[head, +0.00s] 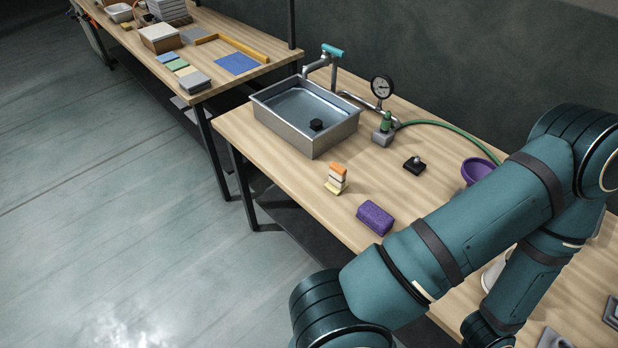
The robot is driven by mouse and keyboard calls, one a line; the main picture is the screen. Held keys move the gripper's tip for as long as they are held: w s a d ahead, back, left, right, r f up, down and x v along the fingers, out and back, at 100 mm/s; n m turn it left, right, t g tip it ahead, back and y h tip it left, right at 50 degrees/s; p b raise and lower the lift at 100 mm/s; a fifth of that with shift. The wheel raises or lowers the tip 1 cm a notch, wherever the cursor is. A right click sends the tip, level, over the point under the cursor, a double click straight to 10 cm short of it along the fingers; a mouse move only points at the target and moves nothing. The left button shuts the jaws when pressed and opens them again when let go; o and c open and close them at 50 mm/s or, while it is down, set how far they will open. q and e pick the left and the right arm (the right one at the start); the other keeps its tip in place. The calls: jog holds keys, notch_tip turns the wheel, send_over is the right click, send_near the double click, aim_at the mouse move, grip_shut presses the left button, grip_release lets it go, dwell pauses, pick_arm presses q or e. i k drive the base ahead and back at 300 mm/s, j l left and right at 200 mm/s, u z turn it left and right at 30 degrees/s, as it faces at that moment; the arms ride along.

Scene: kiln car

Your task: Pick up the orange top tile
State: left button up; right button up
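The orange top tile (338,169) lies on top of a small stack on the wooden bench, in the head view. Under it are pale tiles (336,183) with a thin dark layer between, and a pale yellow piece at the bottom sticks out toward the front. Nothing touches the stack. A teal arm of mine crosses the lower right, well apart from the stack. Neither of my grippers can be made out in this view.
A purple sponge-like block (375,217) lies in front of the stack. A metal sink (335,135) stands behind it. A black block with a knob (414,165), a pressure gauge (382,87) and a purple bowl (477,170) are to the right. Another bench (262,80) stands at upper left.

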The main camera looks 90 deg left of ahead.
aim_at(337, 183)
jog(key=u, duration=2.6)
